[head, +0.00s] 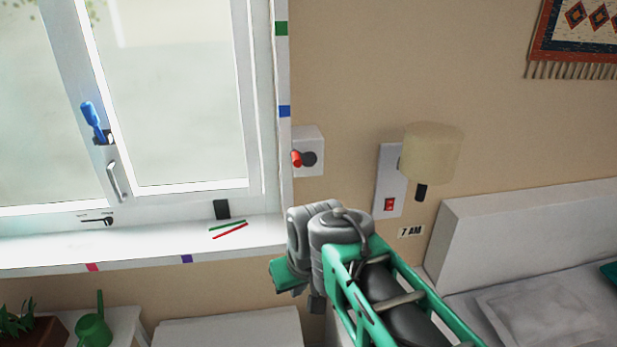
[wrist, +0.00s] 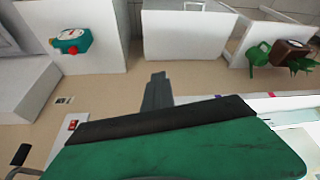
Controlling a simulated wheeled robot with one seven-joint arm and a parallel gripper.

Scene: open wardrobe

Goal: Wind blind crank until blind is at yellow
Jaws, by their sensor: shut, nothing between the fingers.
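The crank's white box (head: 315,145) is on the wall just right of the window frame. A red knob (head: 297,159) and a dark round part show on it. My gripper (head: 316,303) is below and apart from the crank in the head view. In the wrist view my gripper (wrist: 157,78) shows as narrow grey fingers, shut and empty, pointing away from the crank. Green (head: 281,28) and blue (head: 284,110) marks are on the right window frame. I see no yellow mark and cannot make out the blind.
A lamp (head: 432,152) and a red-switch plate (head: 389,181) are right of the crank. A bed (head: 520,235) stands at right. A green watering can (wrist: 258,54) stands low down.

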